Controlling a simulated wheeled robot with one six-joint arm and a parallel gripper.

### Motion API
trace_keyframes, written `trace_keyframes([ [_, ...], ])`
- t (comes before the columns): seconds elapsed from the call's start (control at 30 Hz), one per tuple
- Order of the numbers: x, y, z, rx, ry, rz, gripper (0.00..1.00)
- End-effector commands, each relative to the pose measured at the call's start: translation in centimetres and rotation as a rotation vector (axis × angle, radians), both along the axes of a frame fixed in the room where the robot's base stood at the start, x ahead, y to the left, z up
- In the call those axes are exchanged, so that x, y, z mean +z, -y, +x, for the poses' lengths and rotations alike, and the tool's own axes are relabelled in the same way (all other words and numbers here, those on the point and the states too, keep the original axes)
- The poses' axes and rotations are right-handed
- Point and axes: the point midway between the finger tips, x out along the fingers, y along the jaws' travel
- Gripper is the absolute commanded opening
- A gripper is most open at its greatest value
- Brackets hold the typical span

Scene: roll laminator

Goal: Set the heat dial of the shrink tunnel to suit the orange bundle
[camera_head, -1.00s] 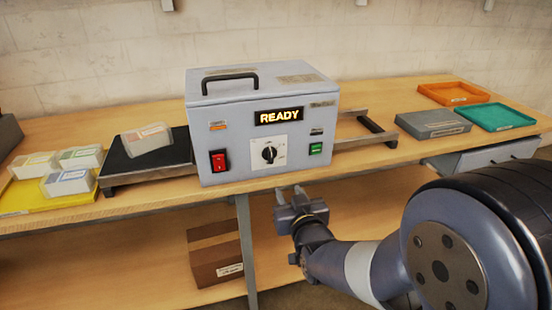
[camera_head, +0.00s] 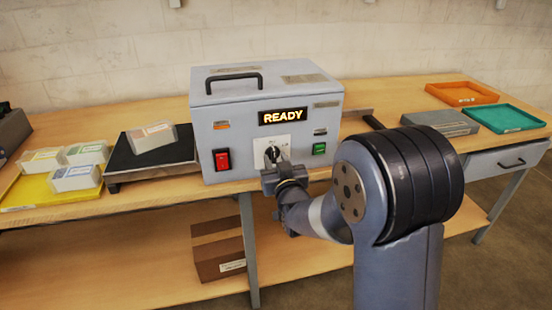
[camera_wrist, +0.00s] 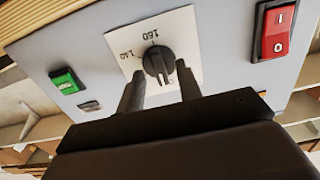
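The shrink tunnel (camera_head: 222,120) is a grey box with a lit READY display (camera_head: 283,116). Its black heat dial (camera_wrist: 158,62) sits on a white plate; the numerals 140 and 160 are readable beside it in the wrist view. The dial's exact setting is unclear. My gripper (camera_wrist: 160,70) is open, its two fingers apart at either side of the dial's near part; contact cannot be told. In the head view my gripper (camera_head: 270,166) is at the dial plate, partly covering it. The orange-labelled bundle (camera_head: 152,138) lies on the black infeed at the left.
A red switch (camera_head: 222,159) and a green switch (camera_head: 319,148) flank the dial. Several wrapped bundles stand on a yellow mat (camera_head: 25,196) at left. A cardboard box (camera_head: 218,250) is on the lower shelf.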

Motion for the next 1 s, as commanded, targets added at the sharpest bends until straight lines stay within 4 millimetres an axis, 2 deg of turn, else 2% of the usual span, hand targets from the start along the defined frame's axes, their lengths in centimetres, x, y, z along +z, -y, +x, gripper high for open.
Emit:
trace_keyframes([
  [0.37, -0.02, -0.13, 0.49, 0.000, 0.000, 0.000, 0.33],
  [0.77, -0.02, -0.14, 0.47, 0.000, 0.000, 0.000, 0.00],
  [1.0, -0.05, -0.13, 0.46, 0.000, -0.001, 0.002, 0.00],
])
